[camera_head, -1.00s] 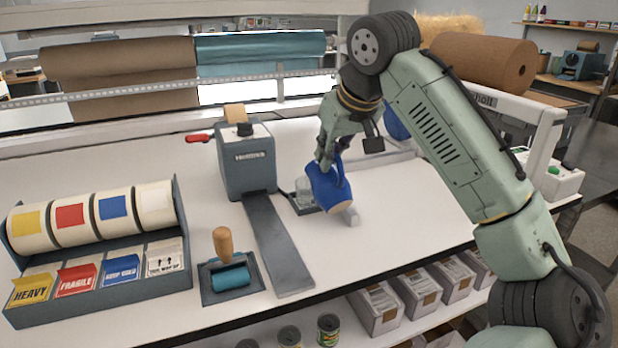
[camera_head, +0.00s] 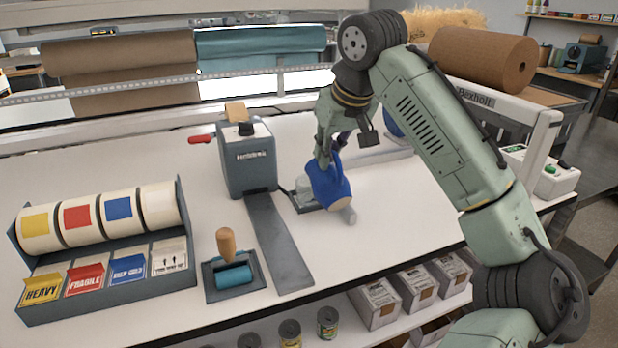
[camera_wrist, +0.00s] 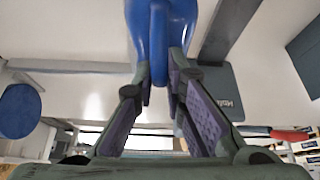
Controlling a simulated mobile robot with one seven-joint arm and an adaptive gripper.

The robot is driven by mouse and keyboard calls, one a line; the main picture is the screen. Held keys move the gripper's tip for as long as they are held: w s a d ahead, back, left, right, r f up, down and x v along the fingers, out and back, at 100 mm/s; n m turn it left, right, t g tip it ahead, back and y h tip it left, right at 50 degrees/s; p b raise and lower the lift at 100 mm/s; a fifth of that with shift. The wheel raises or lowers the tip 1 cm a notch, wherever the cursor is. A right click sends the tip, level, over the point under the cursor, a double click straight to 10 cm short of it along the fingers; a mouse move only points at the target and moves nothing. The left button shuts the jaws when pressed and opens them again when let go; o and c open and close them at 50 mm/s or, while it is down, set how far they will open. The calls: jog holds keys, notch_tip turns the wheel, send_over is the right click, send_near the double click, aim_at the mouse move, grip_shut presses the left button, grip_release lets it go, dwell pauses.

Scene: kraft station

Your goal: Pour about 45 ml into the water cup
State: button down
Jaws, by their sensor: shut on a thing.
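My gripper (camera_head: 328,150) is shut on the handle of a blue jug (camera_head: 330,184) and holds it over the white table. The jug is tilted, with its pale base facing the front right. The wrist view shows the blue jug (camera_wrist: 160,30) between the fingers of my gripper (camera_wrist: 160,85). A pale, see-through vessel (camera_head: 303,187), probably the water cup, stands on a small dark tray (camera_head: 309,208) just left of the jug, which partly hides it. I cannot see the jug's mouth, any stream or the liquid level.
A grey tape dispenser (camera_head: 247,165) with a long dark strip stands left of the cup. A label rack (camera_head: 105,285) and a roller (camera_head: 233,275) sit further left. A blue round thing (camera_head: 394,122) is behind my arm.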

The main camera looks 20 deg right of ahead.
jog(key=shift+w+a+r+g, duration=0.2)
jog(key=shift+w+r+g, duration=0.3)
jog(key=shift+w+g, duration=0.4)
dwell(0.4)
jog(key=shift+w+f+g, duration=0.2)
jog(key=shift+w+g, duration=0.2)
jog(key=shift+w, duration=0.05)
dwell(0.5)
